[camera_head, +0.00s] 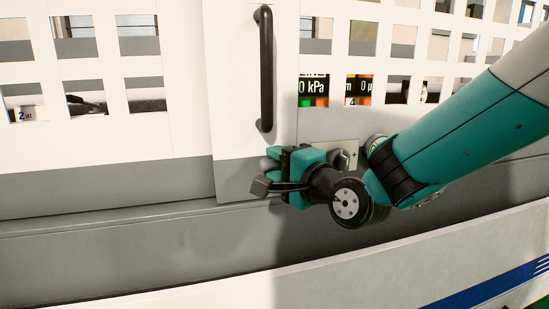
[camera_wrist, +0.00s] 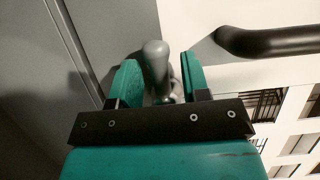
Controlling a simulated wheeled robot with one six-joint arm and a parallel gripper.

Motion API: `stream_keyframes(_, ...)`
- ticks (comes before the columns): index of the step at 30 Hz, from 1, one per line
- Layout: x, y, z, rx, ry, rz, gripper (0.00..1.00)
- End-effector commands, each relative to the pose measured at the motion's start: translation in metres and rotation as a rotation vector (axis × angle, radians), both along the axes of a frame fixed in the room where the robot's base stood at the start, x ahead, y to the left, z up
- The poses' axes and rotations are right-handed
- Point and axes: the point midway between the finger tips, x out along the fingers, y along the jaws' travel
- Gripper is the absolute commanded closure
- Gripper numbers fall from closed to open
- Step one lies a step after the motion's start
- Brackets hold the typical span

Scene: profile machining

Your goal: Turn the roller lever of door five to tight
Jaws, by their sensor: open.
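In the wrist view, a grey rounded lever end (camera_wrist: 156,62) stands between the two teal fingers of my gripper (camera_wrist: 161,75). The fingers are apart on either side of it; I cannot tell whether either touches it. In the head view, my gripper (camera_head: 270,158) is at the lower part of a white door panel (camera_head: 235,100), below its black vertical handle (camera_head: 265,70). The lever is mostly hidden by my gripper there. A metal plate with a plus mark (camera_head: 353,154) shows just right of my gripper. No door number is readable.
The black handle also shows close by in the wrist view (camera_wrist: 270,42). White grid panels (camera_head: 110,65) with square openings flank the door. A grey ledge (camera_head: 100,235) runs below. Displays reading kPa (camera_head: 312,88) show through the openings.

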Motion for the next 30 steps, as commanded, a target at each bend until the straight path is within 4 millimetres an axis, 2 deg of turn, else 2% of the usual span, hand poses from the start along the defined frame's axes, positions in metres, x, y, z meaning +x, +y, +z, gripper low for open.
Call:
stream_keyframes(11,0.0063,0.0055,-0.0001,0.001,0.001,0.001,0.57)
stream_keyframes(12,0.0062,0.0055,-0.0001,0.001,0.001,0.001,0.62)
stream_keyframes(17,0.0062,0.0053,-0.0001,0.001,0.001,0.001,0.99)
stream_keyframes(30,0.0061,0.0050,-0.0018,-0.045,-0.012,0.000,1.00)
